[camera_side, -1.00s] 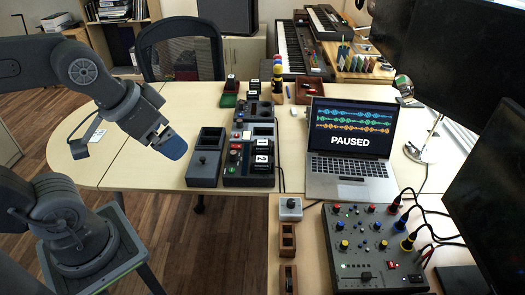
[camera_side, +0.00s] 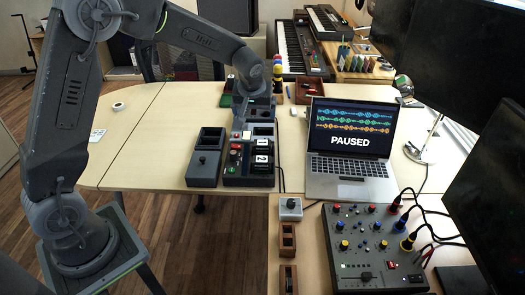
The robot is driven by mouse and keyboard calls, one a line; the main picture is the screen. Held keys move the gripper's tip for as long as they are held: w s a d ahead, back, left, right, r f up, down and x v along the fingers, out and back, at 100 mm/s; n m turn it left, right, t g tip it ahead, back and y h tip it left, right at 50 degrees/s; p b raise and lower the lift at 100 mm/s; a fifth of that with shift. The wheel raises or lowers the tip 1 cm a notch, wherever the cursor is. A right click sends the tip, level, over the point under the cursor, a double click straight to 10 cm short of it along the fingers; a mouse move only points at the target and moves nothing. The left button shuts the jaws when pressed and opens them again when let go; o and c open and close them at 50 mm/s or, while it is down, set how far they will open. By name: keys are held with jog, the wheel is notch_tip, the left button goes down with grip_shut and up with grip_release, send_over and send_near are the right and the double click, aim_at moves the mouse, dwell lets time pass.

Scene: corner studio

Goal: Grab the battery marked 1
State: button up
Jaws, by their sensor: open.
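A dark charger unit (camera_side: 236,182) stands on the table left of the laptop, with two dark batteries in its right side. The nearer battery (camera_side: 261,159) has a white label that reads 2. The battery behind it (camera_side: 262,145) also has a pale label, but its mark is too small to read for sure. My gripper (camera_side: 238,128) is open and points down over the back left part of the unit, left of and behind these batteries. My arm hides some of the things behind it.
A dark open box with a knob (camera_side: 205,165) stands left of the charger. The laptop (camera_side: 350,160) stands close on the right. A wooden box (camera_side: 309,90) and a stacked coloured toy (camera_side: 277,75) stand behind. The table's left half (camera_side: 140,145) is mostly clear.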

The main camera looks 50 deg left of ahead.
jog(key=n, duration=0.1)
send_over(263, 143)
jog(key=s, duration=0.2)
jog(key=f, duration=1.2)
jog(key=shift+d+f, duration=0.4)
jog(key=shift+x, duration=3.1)
jog(key=shift+w+d, duration=0.1)
jog(key=shift+d, duration=0.1)
jog(key=c, duration=1.2)
